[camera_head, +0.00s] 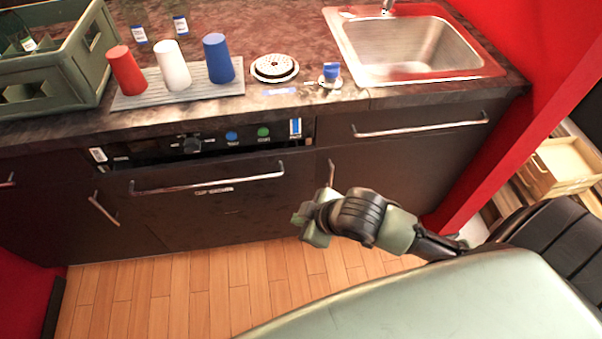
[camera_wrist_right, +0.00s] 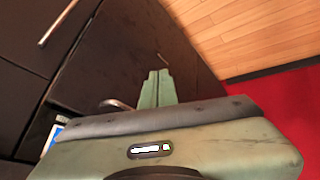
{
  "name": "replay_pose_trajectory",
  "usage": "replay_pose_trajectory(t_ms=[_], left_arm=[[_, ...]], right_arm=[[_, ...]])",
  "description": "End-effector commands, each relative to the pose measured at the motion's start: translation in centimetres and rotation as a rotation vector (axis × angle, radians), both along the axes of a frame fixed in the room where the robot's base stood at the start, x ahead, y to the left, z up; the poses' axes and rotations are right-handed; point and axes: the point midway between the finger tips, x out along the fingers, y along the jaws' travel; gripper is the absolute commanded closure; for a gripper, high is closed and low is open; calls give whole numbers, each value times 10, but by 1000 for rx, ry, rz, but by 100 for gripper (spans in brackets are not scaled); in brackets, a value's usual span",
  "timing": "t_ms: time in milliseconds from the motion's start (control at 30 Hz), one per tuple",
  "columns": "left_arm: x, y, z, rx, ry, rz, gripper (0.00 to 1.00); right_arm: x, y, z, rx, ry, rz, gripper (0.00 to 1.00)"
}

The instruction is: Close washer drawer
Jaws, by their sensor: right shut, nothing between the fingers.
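The washer (camera_head: 210,190) is a dark front under the counter with a long metal handle (camera_head: 208,185). A dark gap shows between its top edge and the control panel (camera_head: 215,140), so it looks slightly open at the top. My right gripper (camera_head: 304,222) is low in front of the cabinets, right of the washer handle and apart from it. In the right wrist view its fingers (camera_wrist_right: 158,88) are together and empty, beside dark fronts. A metal handle (camera_wrist_right: 116,104) is partly hidden behind the gripper there. My left gripper is not in view.
Other handles jut from the cabinet (camera_head: 420,128) right of the washer. Wooden floor (camera_head: 200,290) lies clear in front.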

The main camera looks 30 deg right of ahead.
Motion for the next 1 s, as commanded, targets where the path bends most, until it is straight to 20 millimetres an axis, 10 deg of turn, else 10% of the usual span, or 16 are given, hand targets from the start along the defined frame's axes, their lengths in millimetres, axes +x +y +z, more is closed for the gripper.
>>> replay_pose_trajectory(t_ms=[467, 1000], left_arm=[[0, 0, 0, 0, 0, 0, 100], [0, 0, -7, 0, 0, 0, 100]], right_arm=[[49, -81, 27, -191, -102, 295, 100], [98, -65, -40, -192, -104, 294, 100]])
